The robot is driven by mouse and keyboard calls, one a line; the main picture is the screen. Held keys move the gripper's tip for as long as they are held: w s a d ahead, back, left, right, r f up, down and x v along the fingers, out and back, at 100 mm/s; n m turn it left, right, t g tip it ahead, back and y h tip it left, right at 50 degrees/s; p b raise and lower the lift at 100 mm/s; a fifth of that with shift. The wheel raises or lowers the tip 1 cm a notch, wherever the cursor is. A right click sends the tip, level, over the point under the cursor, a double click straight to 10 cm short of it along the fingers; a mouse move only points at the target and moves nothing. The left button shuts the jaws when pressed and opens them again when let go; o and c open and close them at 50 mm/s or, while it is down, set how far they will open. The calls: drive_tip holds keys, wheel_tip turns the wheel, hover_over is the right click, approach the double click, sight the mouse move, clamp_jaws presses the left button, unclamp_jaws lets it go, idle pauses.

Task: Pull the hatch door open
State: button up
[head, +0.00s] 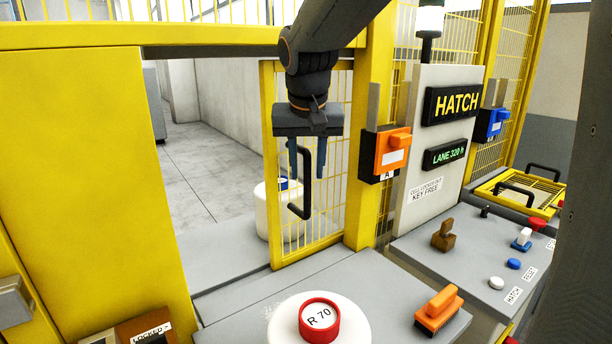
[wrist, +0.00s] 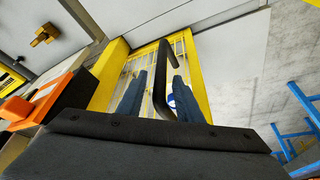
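The hatch door (head: 333,190) is a yellow-framed mesh panel beside the yellow post, and it also shows in the wrist view (wrist: 203,88). Open space shows to the left of the door in the head view. Its black bar handle (head: 306,185) stands upright near the door's left side. My gripper (head: 307,177) points down at the handle, with its two blue fingers apart. In the wrist view the handle (wrist: 159,85) runs between the spread fingers, with gaps visible on both sides. I cannot tell whether a finger touches it.
A white bobbin with a red R 70 cap (head: 320,318) stands in front of the door. An orange lock box (head: 386,153) is on the post at right. A white bobbin (head: 268,212) stands behind the mesh.

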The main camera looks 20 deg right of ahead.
sight(307, 179)
drive_tip(key=shift+p+x, duration=0.4)
drive_tip(key=shift+x, duration=1.55)
clamp_jaws()
